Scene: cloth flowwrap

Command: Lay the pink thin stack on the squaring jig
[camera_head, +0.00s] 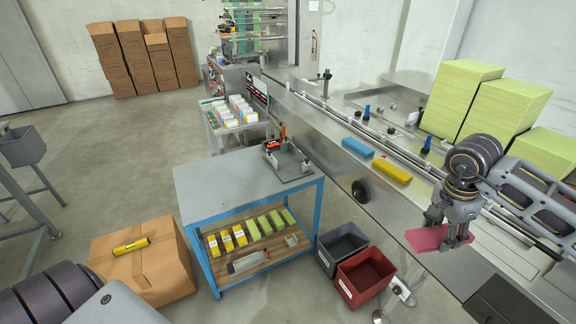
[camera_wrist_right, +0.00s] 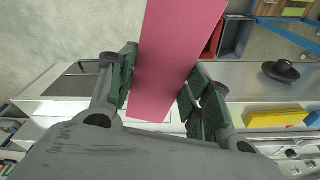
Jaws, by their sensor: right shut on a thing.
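The pink thin stack (camera_head: 424,238) is held by my right gripper (camera_head: 452,228) above the near part of the metal machine bed at right. In the right wrist view the pink stack (camera_wrist_right: 176,60) lies between the two fingers of my right gripper (camera_wrist_right: 160,88), which are shut on it. The squaring jig (camera_head: 290,174), a grey plate with upright guides, sits on the right end of the blue-framed table, well left of the gripper. It carries no pink stack. My left gripper is out of view; only part of my left arm shows at lower left.
The table top (camera_head: 215,185) left of the jig is clear. A blue block (camera_head: 357,147) and a yellow block (camera_head: 391,172) lie on the machine. A grey bin (camera_head: 341,243) and a red bin (camera_head: 365,277) stand between table and machine. Tall green-yellow stacks (camera_head: 505,108) stand behind my right arm.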

